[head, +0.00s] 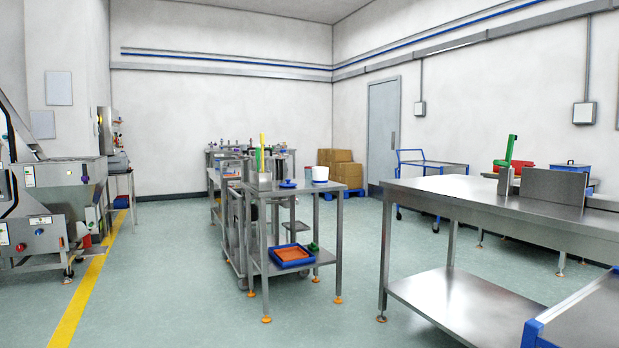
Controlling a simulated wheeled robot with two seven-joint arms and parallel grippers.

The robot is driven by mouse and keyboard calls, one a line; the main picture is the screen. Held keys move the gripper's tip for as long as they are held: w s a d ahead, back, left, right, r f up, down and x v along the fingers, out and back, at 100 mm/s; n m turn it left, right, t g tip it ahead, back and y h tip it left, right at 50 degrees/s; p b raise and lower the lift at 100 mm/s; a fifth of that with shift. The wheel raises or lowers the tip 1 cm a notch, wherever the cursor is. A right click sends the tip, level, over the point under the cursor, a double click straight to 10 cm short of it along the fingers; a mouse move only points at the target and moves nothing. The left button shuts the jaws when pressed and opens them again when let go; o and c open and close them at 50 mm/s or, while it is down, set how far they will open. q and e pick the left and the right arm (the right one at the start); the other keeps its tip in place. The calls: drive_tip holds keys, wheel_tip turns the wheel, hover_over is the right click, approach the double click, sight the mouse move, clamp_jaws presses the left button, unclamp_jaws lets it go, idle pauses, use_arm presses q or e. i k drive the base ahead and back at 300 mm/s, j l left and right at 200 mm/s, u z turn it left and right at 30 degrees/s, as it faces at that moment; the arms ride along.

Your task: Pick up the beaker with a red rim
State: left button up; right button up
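A small white, beaker-like container (320,173) stands upright on the top of a small steel table (305,187) in the middle of the head view. It sits near the table's right back side. A thin reddish line seems to show at its rim, but it is too small to be sure. Blue shows around its lower part. Neither of my grippers is in view.
A blue lidded item (288,184) and a steel holder (262,181) with upright tools share the small table. A blue tray (291,255) is on its lower shelf. A large steel table (430,190) fills the right. Open floor (180,270) lies at left centre.

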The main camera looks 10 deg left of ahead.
sight(308, 169)
drive_tip(key=u, duration=0.9)
drive_tip(key=i+j+u, duration=0.25)
drive_tip(key=i, duration=0.45)
drive_tip(key=i+u, duration=0.3)
drive_tip(key=i, duration=3.2)
drive_tip(key=i+z, duration=0.1)
drive_tip(key=i, duration=0.6)
drive_tip(key=i+j+z, duration=0.15)
drive_tip(key=i, duration=0.55)
drive_tip(key=i+j+z, duration=0.1)
drive_tip(key=i, duration=0.6)
